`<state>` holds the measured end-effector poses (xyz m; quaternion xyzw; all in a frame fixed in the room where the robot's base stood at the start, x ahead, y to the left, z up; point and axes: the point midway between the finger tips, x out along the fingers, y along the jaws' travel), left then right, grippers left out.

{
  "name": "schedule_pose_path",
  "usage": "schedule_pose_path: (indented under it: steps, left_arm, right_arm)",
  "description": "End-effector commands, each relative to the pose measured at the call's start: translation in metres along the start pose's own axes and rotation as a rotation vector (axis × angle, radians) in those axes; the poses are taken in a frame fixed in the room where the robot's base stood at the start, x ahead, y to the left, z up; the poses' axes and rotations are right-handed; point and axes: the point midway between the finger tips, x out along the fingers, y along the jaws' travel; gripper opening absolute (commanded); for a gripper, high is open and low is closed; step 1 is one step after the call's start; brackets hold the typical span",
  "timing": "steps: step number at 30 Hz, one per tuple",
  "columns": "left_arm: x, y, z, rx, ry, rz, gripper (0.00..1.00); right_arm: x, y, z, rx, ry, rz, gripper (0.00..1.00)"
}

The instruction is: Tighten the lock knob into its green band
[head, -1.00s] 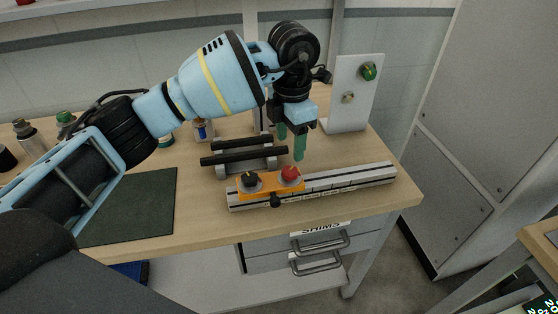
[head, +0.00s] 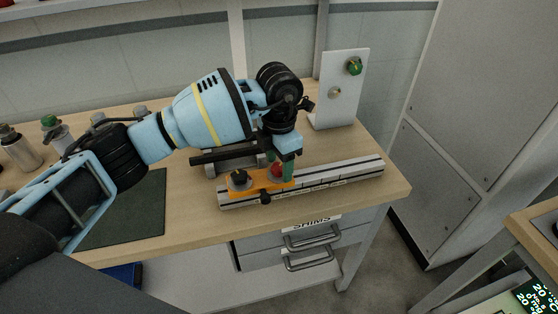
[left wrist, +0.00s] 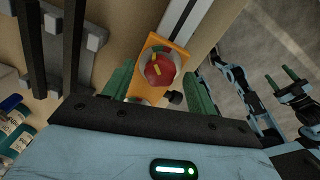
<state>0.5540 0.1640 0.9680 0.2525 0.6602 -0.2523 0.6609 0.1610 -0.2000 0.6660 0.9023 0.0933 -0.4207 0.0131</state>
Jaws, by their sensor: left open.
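The red knob (head: 277,170), which I take for the lock knob, sits on the right part of an orange carriage (head: 262,186) on a slotted rail. In the left wrist view the red knob (left wrist: 159,69) bears a yellow pointer mark and has a pale ring around it. My left gripper (head: 280,165) is open, pointing down over the red knob. In the left wrist view its green fingers stand on either side of the knob, apart from it as far as I can see. My right gripper (left wrist: 280,77) shows at the far right, its green fingers apart.
A black knob (head: 238,177) stands on the carriage's left part, and a small black knob (head: 265,198) sticks out in front. The metal rail (head: 340,174) runs right. Behind are dark bars on a grey stand. An upright white panel (head: 340,90) stands at the back right.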

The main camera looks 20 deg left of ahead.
Motion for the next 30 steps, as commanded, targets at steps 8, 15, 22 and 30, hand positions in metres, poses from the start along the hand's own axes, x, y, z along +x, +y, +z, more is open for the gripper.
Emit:
schedule_pose_path:
  steps: [8, 15, 22, 30]
  left_arm:
    - [0.0003, -0.0002, 0.0001, 0.001, 0.000, 0.000, 0.51]
    - [0.0002, -0.0002, 0.0001, 0.000, 0.000, 0.000, 0.20]
    - [-0.0002, 0.0001, 0.0000, 0.047, 0.001, 0.000, 0.13]
    - [-0.0001, 0.0002, 0.0000, 0.186, 0.000, 0.000, 0.13]
  right_arm:
    - [0.0001, -0.0001, -0.0001, 0.000, 0.000, 0.000, 0.57]
    - [0.0001, -0.0003, -0.0002, 0.000, 0.001, 0.000, 0.57]
    - [0.0000, -0.0003, -0.0008, 0.000, 0.002, 0.000, 0.57]
    - [0.0000, -0.0004, -0.0013, 0.000, 0.002, 0.000, 0.57]
